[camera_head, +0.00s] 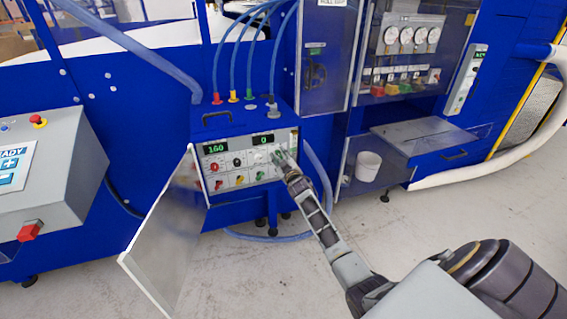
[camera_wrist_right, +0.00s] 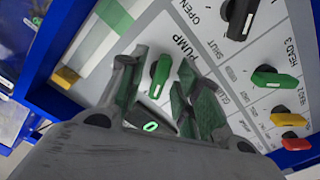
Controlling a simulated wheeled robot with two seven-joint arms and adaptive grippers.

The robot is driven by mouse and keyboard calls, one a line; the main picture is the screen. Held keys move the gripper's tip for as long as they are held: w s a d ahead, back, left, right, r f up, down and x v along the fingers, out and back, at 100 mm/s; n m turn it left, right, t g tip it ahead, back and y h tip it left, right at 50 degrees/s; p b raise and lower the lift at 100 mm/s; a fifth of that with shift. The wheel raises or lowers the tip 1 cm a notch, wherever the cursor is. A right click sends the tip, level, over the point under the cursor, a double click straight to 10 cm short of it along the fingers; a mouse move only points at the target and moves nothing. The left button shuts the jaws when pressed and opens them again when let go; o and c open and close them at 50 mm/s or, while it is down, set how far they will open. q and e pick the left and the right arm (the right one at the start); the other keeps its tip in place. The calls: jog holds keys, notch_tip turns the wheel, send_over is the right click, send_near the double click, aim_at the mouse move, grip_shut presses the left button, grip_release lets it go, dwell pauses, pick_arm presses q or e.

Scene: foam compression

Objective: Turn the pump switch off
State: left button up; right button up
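The control panel (camera_head: 232,174) is on the front of a blue box in the head view. In the right wrist view the pump switch (camera_wrist_right: 160,74) is a green knob beside the printed word PUMP. My right gripper (camera_head: 282,157) is at the right side of this panel. In the wrist view its two fingers are apart, one on each side of the green knob. I cannot tell whether they touch it. A dark piece with a lit green 0 (camera_wrist_right: 151,127) shows between the fingers. The gripper hides part of the panel. My left gripper is not in view.
An open clear door (camera_head: 165,240) hangs at the panel's left. Other knobs, black (camera_wrist_right: 238,16), green (camera_wrist_right: 274,78), yellow (camera_wrist_right: 286,119) and red (camera_wrist_right: 297,143), sit nearby. Blue hoses rise from the box. A white cup (camera_head: 368,165) stands at right, and a grey console (camera_head: 45,165) at left.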

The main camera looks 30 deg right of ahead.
jog(key=shift+s, duration=0.1)
jog(key=v, duration=1.1)
jog(key=shift+s+a, duration=0.2)
jog(key=shift+s, duration=0.15)
dwell(0.9)
